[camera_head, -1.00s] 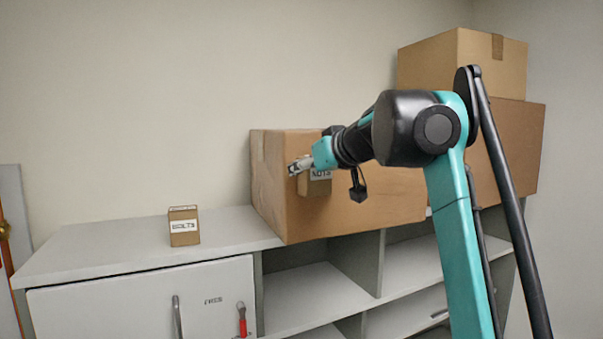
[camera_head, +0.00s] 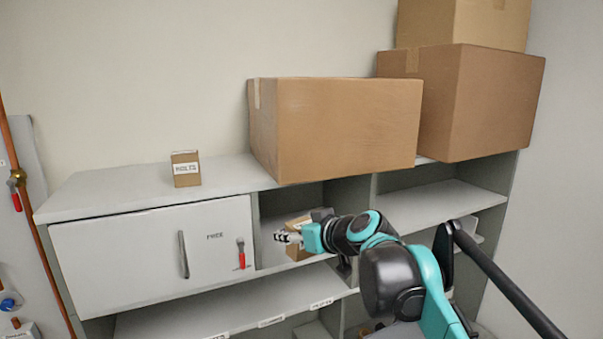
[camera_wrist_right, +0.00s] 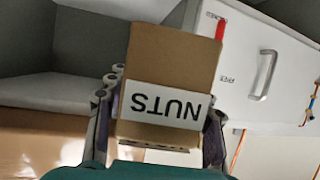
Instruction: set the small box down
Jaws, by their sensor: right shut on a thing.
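The small box (camera_wrist_right: 172,65) is brown cardboard with a white label reading NUTS, upside down in the right wrist view. My right gripper (camera_wrist_right: 160,125) is shut on it, with a finger on each side. In the head view, the right gripper (camera_head: 290,238) holds the small box (camera_head: 298,252) in front of the open cubby (camera_head: 285,203) below the big carton. The gripper and arm partly hide the box there. I cannot tell whether the box touches the shelf. My left gripper is not in view.
A small box labelled BOLTS (camera_head: 186,169) stands on the cabinet top (camera_head: 110,190). A large carton (camera_head: 335,130) stands right of it, with two more cartons (camera_head: 490,100) stacked farther right. The cabinet door (camera_head: 150,250) is closed. The right-hand shelf (camera_head: 430,203) has free room.

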